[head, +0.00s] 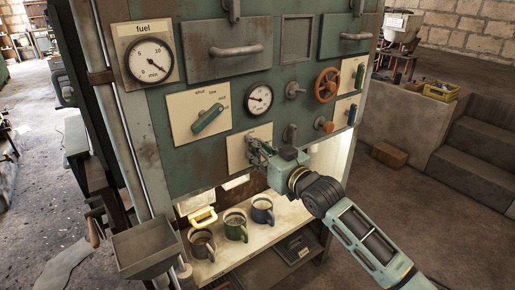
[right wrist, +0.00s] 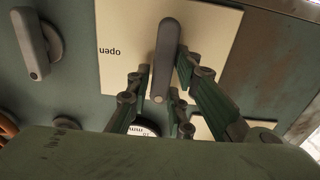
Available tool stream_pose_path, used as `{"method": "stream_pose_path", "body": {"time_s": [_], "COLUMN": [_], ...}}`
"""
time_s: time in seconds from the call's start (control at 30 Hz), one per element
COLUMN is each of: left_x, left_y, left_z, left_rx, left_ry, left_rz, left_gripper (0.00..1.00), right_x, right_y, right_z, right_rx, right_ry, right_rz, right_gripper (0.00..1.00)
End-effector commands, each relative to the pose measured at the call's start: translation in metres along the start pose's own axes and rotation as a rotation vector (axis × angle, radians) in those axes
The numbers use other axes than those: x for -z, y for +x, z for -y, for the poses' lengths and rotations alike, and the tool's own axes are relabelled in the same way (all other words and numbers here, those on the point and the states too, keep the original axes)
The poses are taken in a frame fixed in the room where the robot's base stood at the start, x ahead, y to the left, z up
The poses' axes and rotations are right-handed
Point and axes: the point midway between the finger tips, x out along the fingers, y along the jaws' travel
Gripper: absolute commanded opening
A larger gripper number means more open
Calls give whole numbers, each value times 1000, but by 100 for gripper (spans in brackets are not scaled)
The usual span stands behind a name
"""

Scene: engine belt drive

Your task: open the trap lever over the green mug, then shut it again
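The trap lever (right wrist: 164,62) is a grey handle on a cream plate (right wrist: 120,45) marked "open". In the right wrist view, which is upside down, the handle points down the picture, away from its pivot. My right gripper (head: 258,152) is at this plate in the head view. In the wrist view its fingers (right wrist: 160,80) are on both sides of the handle, very close to it. Whether they press on it I cannot tell. The green mug (head: 235,226) stands upright on the shelf below, between a dark mug (head: 201,244) and a blue mug (head: 262,210). My left gripper is out of view.
A green selector handle (head: 207,118), a small gauge (head: 258,99), a grey lever (head: 290,133) and an orange handwheel (head: 327,85) surround the plate. A grey tray (head: 147,248) juts out left of the pale mug shelf (head: 290,216).

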Motion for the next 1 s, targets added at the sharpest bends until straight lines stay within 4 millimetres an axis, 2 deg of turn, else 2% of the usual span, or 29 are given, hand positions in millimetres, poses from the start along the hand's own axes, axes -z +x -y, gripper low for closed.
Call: {"method": "stream_pose_path", "body": {"time_s": [0.13,0.43,0.57,0.67,1.0], "left_x": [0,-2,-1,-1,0], "left_y": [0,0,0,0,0], "left_z": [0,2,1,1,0], "left_rx": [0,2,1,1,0], "left_ry": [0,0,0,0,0], "left_rz": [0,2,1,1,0], "left_gripper": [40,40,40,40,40], "right_x": [0,1,0,-1,-1], "right_y": [0,-1,-9,-23,-90], "right_z": [0,1,1,0,0], "right_rx": [0,2,2,1,1], "right_ry": [2,5,6,6,4], "right_rz": [-1,-2,-2,0,1], "right_gripper": [34,34,34,34,34]}}
